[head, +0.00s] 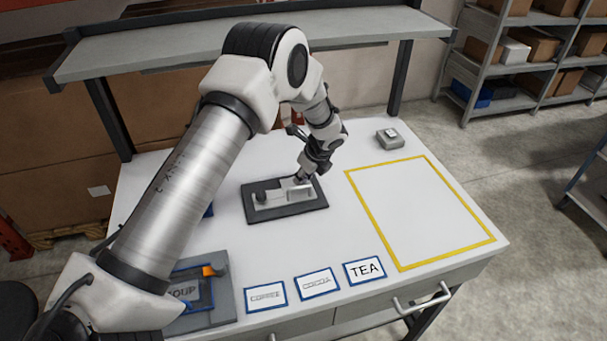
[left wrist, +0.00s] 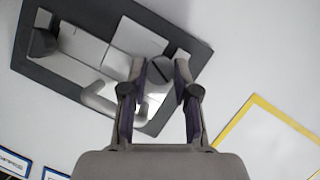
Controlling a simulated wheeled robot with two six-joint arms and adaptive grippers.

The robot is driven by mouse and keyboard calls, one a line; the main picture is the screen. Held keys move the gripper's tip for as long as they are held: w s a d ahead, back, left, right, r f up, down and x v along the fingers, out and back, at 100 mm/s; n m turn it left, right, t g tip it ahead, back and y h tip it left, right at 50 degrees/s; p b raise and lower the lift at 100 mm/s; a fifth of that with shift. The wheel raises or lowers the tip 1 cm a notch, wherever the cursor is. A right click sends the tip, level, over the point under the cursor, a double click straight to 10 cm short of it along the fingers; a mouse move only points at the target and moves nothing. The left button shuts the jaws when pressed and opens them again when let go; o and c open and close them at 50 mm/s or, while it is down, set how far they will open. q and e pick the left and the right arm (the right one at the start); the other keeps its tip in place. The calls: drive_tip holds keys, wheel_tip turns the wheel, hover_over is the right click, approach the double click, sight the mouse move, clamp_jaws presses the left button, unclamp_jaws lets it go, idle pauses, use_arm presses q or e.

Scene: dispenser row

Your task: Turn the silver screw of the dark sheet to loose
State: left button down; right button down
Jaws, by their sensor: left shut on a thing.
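The dark sheet (head: 252,214) lies on the white table under my left arm, with grey metal parts on top. In the left wrist view the dark sheet (left wrist: 199,50) fills the upper left, and the round silver screw (left wrist: 160,71) with a slot across its head sits between my fingers. My left gripper (left wrist: 158,82) is shut on the screw, one finger on each side. In the head view my left gripper (head: 303,178) is over the sheet's right part and hides the screw. My right gripper is not in view.
Cards reading COFFEE (head: 265,297), COCOA (head: 317,284) and TEA (head: 364,270) lie along the front edge. A SOUP card sits in a grey holder (head: 222,303) at front left. A yellow-outlined area (head: 420,212) at right is empty. A small grey box (head: 388,138) stands behind it.

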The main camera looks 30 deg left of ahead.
use_arm(q)
drive_tip(key=n, duration=0.1)
drive_tip(key=n+g, duration=0.1)
drive_tip(key=shift+f+n, duration=0.25)
drive_tip(key=shift+n, duration=0.15)
drive_tip(key=n+g+b, duration=0.1)
drive_tip(key=n, duration=0.2)
drive_tip(key=shift+w+f+n+g, duration=0.1)
drive_tip(key=shift+n+g, duration=0.2)
drive_tip(key=n+b, duration=0.1)
drive_tip(key=n, duration=0.1)
drive_tip(key=n+g+h, duration=0.1)
drive_tip(key=n, duration=0.1)
drive_tip(key=shift+w+f+n+g+b, duration=0.1)
drive_tip(key=shift+w+n+g+b, duration=0.05)
drive_tip(key=shift+n+g+b, duration=0.2)
drive_tip(key=shift+a+n+g+h+b, duration=0.15)
drive_tip(key=shift+n+g+h+b, duration=0.35)
drive_tip(key=shift+n, duration=1.35)
drive_tip(key=c, duration=0.8)
unclamp_jaws()
drive_tip(key=shift+r, duration=0.2)
drive_tip(key=shift+c, duration=0.2)
drive_tip(key=shift+w, duration=0.1)
drive_tip(key=shift+r, duration=0.15)
